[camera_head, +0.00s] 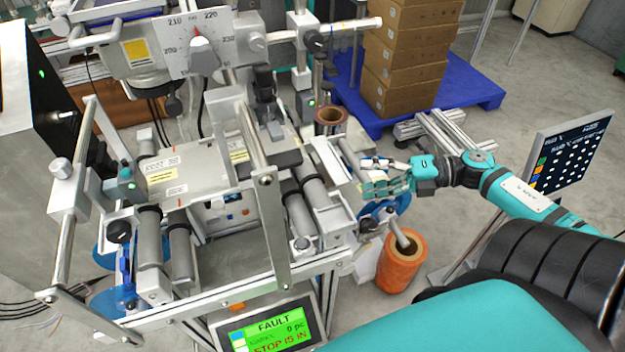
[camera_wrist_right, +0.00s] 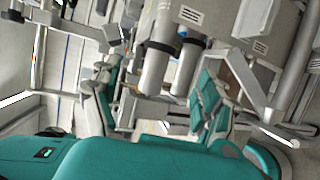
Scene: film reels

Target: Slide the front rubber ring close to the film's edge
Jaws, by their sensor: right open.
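My right gripper (camera_head: 368,176) is open and empty at the right side of the machine, beside the right-hand pair of grey rollers (camera_head: 318,205). Dark rubber rings (camera_head: 290,187) sit around these rollers. In the right wrist view the open fingers (camera_wrist_right: 155,102) are spread, with two pale rollers (camera_wrist_right: 156,72) beyond them in the upper middle. Each roller has a dark ring; one ring (camera_wrist_right: 160,47) shows clearly. I cannot tell which ring is the front one. The film's edge cannot be made out on the rollers. My left gripper is not in view.
The machine frame (camera_head: 225,295) surrounds the rollers, with another roller pair (camera_head: 150,240) at left. An orange roll (camera_head: 403,265) stands below my right gripper and a brown roll (camera_head: 330,121) behind it. A screen (camera_head: 268,328) reads FAULT. Boxes (camera_head: 405,60) stand on a blue pallet (camera_head: 465,90).

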